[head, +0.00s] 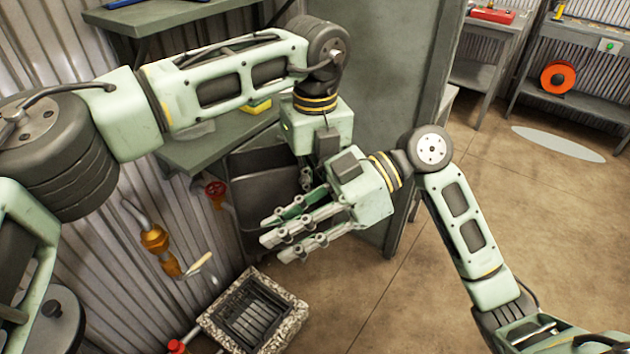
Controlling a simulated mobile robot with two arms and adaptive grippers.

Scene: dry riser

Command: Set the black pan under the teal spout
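A dark, box-like thing with a pale rim (265,188), which may be the black pan, shows below and left of my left gripper. Its lower right part is hidden behind my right gripper. My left gripper (306,180) points down beside its right side; its fingers are mostly hidden, and I cannot tell whether they touch it. My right gripper (272,236) reaches left in front of it, with its fingers apart and nothing visible between them. I cannot make out the teal spout with certainty.
A stone-edged floor drain (212,322) with a dark grate lies below. A red handwheel (215,189) and a brass valve (156,240) are by the corrugated wall. A grey-green bench (205,150) and tall panel (385,80) stand behind my arms.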

